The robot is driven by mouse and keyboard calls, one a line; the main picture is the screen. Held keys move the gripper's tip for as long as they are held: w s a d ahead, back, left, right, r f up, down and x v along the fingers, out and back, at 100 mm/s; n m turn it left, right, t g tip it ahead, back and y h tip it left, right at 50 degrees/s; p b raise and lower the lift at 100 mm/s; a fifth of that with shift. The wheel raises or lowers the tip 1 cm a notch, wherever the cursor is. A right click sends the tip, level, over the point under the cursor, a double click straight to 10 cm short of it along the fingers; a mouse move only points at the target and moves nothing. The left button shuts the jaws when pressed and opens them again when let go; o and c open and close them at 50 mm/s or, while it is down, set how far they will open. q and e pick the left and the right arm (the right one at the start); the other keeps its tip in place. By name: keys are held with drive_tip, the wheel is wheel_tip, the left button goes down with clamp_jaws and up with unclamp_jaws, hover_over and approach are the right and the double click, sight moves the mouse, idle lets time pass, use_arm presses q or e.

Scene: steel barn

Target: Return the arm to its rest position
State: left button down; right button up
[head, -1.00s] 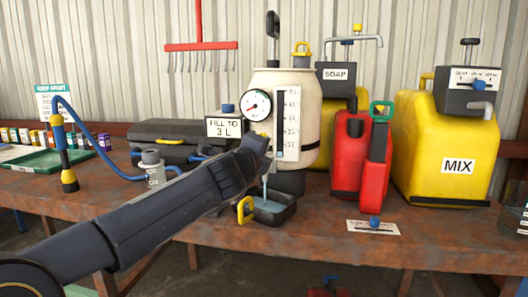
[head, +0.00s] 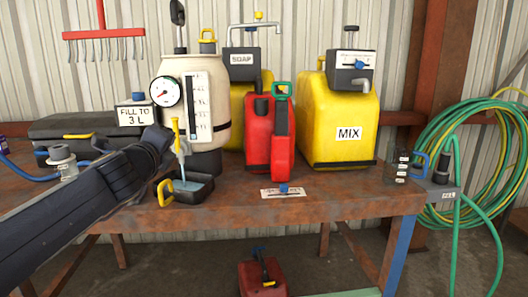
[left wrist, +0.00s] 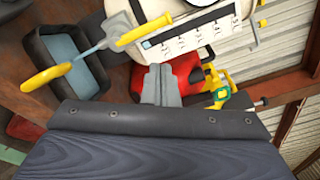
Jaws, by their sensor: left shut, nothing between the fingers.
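My left arm comes in from the left in the head view. Its gripper (head: 163,138) is in front of the cream tank (head: 196,85), mostly hidden by my wrist. In the left wrist view the grey fingers (left wrist: 159,72) are together and empty. A yellow tap handle (head: 176,130) on the tank stands just right of the gripper, and it also shows in the left wrist view (left wrist: 150,29). A pale blue stream (head: 182,164) runs from the tap into a black tray (head: 206,188) with a yellow handle. My right gripper is not in view.
Right of the tank on the rusty bench (head: 335,206) stand red cans (head: 258,140) and a yellow MIX container (head: 340,110). A black case (head: 75,127) lies behind my arm. A green hose (head: 455,155) hangs at the right. A red can (head: 262,279) sits below the bench.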

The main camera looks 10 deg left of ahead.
use_arm(q)
drive_tip(key=s+d+f+m+g+h, duration=0.1)
drive_tip(key=s+d+f+m+h, duration=0.25)
drive_tip(key=s+m, duration=0.65)
drive_tip(key=s+d+f+m+g+h, duration=0.25)
drive_tip(key=s+d+f+m, duration=0.2)
drive_tip(key=m, duration=1.05)
drive_tip(key=s+f+m+g+y, duration=0.1)
drive_tip(key=s+f+m+g, duration=0.8)
drive_tip(key=s+f+m, duration=1.4)
wheel_tip(320, 180, up, 24)
drive_tip(key=w+p, duration=0.1)
drive_tip(key=p, duration=2.3)
drive_tip(key=shift+w+d+f+n, duration=0.2)
drive_tip(key=shift+d+f+n, duration=0.05)
drive_tip(key=shift+d+n, duration=0.2)
